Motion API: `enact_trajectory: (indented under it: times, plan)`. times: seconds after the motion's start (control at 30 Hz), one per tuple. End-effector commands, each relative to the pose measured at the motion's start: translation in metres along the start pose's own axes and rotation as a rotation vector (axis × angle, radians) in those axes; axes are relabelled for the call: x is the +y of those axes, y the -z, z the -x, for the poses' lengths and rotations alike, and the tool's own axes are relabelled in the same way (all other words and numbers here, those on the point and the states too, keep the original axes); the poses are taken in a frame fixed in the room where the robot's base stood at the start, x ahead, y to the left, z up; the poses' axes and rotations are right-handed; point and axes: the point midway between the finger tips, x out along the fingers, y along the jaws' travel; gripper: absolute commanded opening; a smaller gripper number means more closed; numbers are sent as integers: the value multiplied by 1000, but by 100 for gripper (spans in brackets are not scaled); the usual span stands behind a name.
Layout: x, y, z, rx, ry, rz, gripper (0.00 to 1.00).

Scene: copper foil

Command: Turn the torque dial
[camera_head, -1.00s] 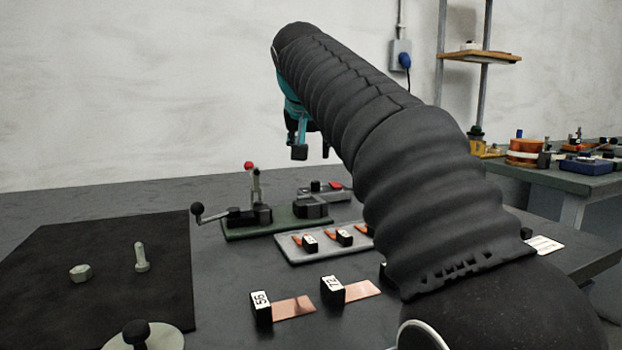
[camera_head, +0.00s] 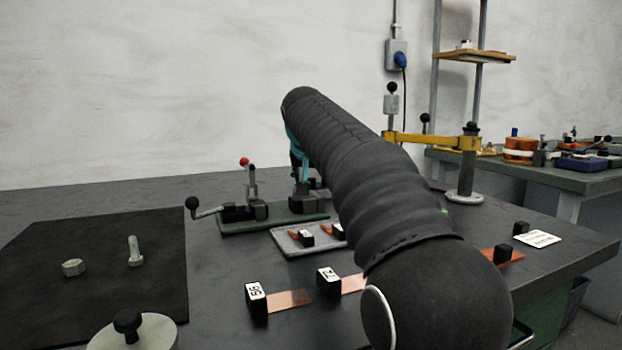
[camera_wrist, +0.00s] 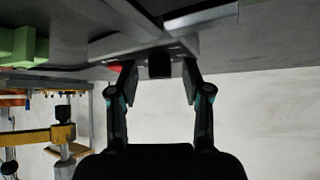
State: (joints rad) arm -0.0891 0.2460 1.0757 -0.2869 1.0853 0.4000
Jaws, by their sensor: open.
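In the wrist view, a black knob-like block (camera_wrist: 160,65) stands out from a light grey device (camera_wrist: 150,46). No marking shows that it is the torque dial. My gripper (camera_wrist: 160,84) is open, one finger on each side of the block, and I cannot tell whether they touch it. A pale disc with a black knob (camera_head: 128,322) lies at the front left, well away from my gripper.
The fixture has a red-tipped lever (camera_head: 244,162) and a black-ended crank (camera_head: 192,203) near my gripper. A light tray (camera_head: 285,243) and copper strips (camera_head: 288,300) lie in front. A yellow-armed post (camera_head: 466,180) stands right. A dark mat (camera_head: 95,265) with bolt and nut lies left.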

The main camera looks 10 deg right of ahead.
Motion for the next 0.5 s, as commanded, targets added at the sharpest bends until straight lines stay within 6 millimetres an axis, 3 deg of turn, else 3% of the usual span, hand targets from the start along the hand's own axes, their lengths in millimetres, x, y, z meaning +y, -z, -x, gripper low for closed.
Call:
enact_trajectory:
  times: [0.2, 0.4, 0.5]
  plan:
    - [0, 0, 0, 0, 0, 0, 46]
    - [0, 0, 0, 0, 0, 0, 0]
    - [0, 0, 0, 0, 0, 0, 0]
